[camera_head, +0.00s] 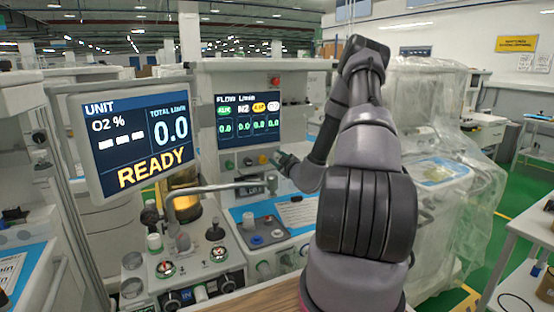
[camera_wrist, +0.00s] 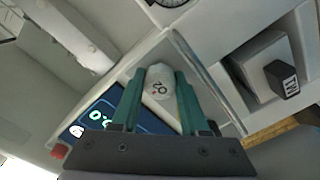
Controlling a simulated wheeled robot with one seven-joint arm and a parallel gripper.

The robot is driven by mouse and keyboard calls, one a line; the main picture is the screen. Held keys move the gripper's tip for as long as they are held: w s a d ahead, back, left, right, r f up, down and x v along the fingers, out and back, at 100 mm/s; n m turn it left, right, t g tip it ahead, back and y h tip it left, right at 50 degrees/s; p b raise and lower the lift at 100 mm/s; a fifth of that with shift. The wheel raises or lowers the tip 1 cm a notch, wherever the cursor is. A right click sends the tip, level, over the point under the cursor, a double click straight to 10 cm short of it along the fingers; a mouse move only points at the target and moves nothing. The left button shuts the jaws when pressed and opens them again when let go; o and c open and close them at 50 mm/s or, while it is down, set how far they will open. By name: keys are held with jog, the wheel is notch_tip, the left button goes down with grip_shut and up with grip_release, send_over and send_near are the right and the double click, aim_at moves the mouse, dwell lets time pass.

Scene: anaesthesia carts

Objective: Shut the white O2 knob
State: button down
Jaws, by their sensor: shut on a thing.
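The white O2 knob (camera_wrist: 159,84) is in the middle of the wrist view, with the mark "O2" on its face. The two green fingers of my gripper (camera_wrist: 160,76) stand on either side of it and are shut on it. In the head view my gripper (camera_head: 277,160) is at the knob row under the flow screen (camera_head: 248,118). The O2 knob cannot be made out there behind the gripper.
A tilted screen (camera_head: 135,140) on the left reads "READY" and 0.0. A plastic-covered cart (camera_head: 450,160) stands right of my arm. A red button (camera_head: 275,80) is above the flow screen.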

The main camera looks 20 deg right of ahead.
jog(key=shift+f, duration=0.1)
jog(key=c, duration=0.7)
grip_release()
jog(key=s, duration=1.1)
jog(key=shift+d, duration=0.2)
jog(key=shift+w, duration=0.1)
